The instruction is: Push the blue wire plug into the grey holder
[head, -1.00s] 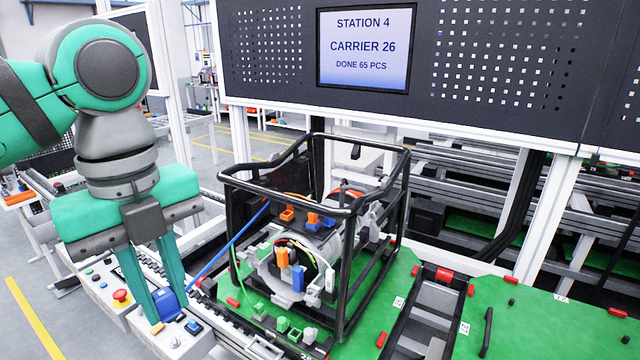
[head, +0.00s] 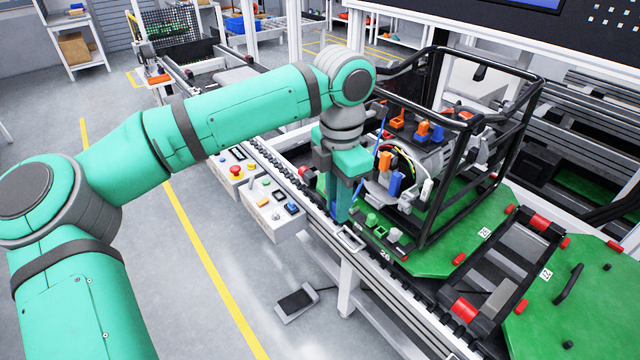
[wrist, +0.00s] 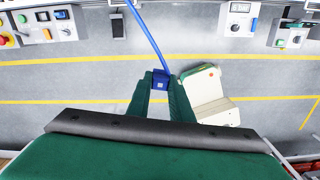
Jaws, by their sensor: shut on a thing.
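The blue wire plug (wrist: 160,79) sits between the fingertips of my gripper (wrist: 160,84) in the wrist view, with its blue wire (wrist: 146,35) running up out of the picture. The gripper is shut on it. In the head view my gripper (head: 340,208) points down at the near left edge of the green pallet, left of the black frame. The blue wire (head: 380,128) runs up from beside the gripper toward the unit in the frame. The plug is mostly hidden by the fingers there. I cannot single out the grey holder among the small parts on the pallet.
The black tube frame (head: 431,190) encloses the unit with orange and blue plugs. Small green holders (head: 371,219) stand on the green pallet (head: 440,258) near the gripper. Control boxes (head: 272,212) lie left of the conveyor. A foot pedal (head: 296,302) is on the floor.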

